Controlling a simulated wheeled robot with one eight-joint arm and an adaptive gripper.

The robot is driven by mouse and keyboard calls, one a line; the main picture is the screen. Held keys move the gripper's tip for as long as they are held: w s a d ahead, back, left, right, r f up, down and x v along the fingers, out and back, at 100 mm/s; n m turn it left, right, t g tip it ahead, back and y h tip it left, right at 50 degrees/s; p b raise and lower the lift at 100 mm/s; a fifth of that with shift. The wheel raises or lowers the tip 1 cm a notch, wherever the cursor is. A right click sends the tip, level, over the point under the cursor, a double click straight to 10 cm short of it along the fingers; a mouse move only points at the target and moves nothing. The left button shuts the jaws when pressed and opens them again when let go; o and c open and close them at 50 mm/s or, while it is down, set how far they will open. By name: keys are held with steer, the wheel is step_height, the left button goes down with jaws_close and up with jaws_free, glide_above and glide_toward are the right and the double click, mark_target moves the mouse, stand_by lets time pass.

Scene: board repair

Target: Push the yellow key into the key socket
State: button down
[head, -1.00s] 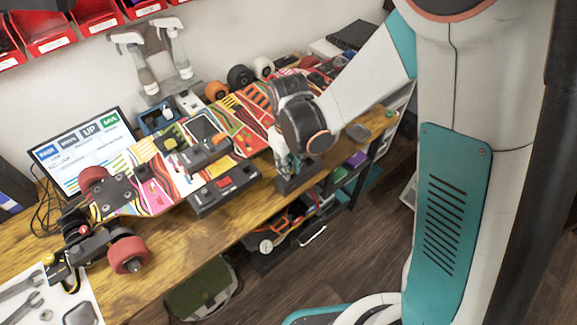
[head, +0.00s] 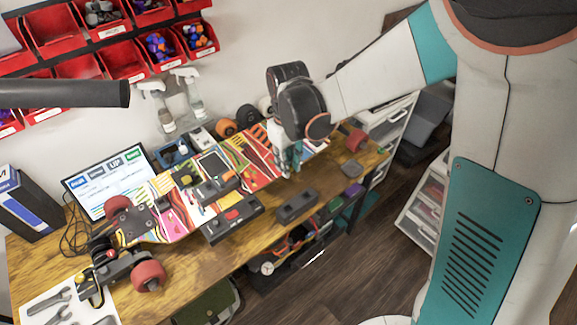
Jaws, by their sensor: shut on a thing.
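My gripper (head: 288,163) is small in the head view, above the right part of the colourful skateboard deck (head: 258,145). A long black block (head: 297,205) lies at the table's front edge, just below and in front of my gripper. A black box with a red part (head: 232,218) stands left of it. I cannot tell which part is the key socket.
A yellow-green part (head: 187,175) and a phone-like dark panel (head: 213,166) are on the deck. A screen (head: 108,182), spray bottles (head: 160,108) and wheels stand behind. Tools lie on a white sheet (head: 62,305). Red bins (head: 122,62) hang on the wall.

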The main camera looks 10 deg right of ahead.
steer(key=shift+r, duration=0.35)
steer(key=s+a, duration=0.1)
steer(key=a, duration=0.9)
steer(key=shift+s+a+b, duration=0.15)
steer(key=shift+a+b, duration=0.2)
steer(key=shift+a, duration=0.05)
stand_by(0.4)
steer(key=shift+f, duration=0.15)
steer(key=shift+f+b, duration=3.8)
steer(key=shift+f, duration=1.05)
steer(key=shift+f+b, duration=1.15)
steer(key=shift+f, duration=0.05)
